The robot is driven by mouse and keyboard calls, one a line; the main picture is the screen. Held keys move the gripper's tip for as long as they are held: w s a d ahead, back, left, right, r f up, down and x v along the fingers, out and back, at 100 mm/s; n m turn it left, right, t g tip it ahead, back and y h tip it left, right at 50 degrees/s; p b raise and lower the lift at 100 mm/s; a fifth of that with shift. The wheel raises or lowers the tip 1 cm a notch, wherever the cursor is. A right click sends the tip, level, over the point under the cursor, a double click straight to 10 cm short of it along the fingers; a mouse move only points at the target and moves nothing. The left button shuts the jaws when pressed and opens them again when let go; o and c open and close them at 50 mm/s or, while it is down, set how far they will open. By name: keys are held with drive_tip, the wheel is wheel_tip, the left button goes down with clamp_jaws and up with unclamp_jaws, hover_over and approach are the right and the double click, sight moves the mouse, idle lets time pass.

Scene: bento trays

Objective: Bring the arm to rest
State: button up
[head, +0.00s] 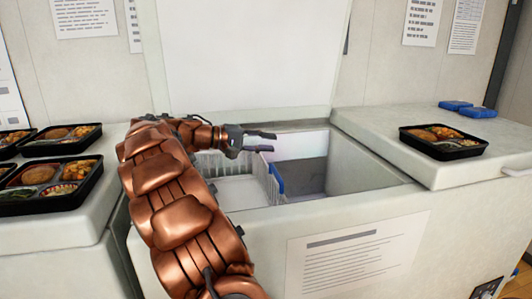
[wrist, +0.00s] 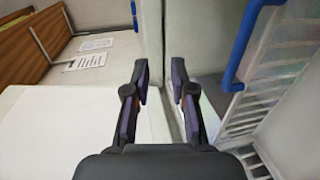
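My copper arm reaches forward over an open chest freezer (head: 300,225). My gripper (head: 268,142) is above the freezer's opening, with its fingers pointing right and spread apart. In the wrist view the two fingertips (wrist: 160,85) stand apart with nothing between them. My gripper is open and empty. A white wire basket (head: 262,180) with a blue handle sits inside the freezer, below my gripper. The basket also shows at the right of the wrist view (wrist: 285,75). My arm hides part of the freezer's left side.
Several bento trays (head: 50,180) lie on the left counter (head: 85,222). One bento tray (head: 443,140) and blue packs (head: 468,109) lie on the right counter (head: 470,175). The raised white lid (head: 240,55) stands behind the freezer. The freezer's right part looks empty.

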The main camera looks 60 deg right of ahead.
idle(0.7)
drive_tip(key=s+a+r+n+t+y+p, duration=0.3)
drive_tip(key=a+p, duration=0.7)
drive_tip(key=a, duration=0.6)
drive_tip(key=s+a+r+n+t+y+p, duration=0.3)
drive_tip(key=a+p, duration=0.8)
drive_tip(key=a, duration=0.6)
drive_tip(key=s+a+r+n+t+y+p, duration=0.3)
drive_tip(key=s+a+p, duration=0.3)
drive_tip(key=a, duration=1.1)
drive_tip(key=r+y+p, duration=0.1)
drive_tip(key=p, duration=0.3)
drive_tip(key=shift+s+a+t+y+p, duration=0.15)
drive_tip(key=shift+s+t+y+p, duration=0.15)
drive_tip(key=shift+s+t+y, duration=0.1)
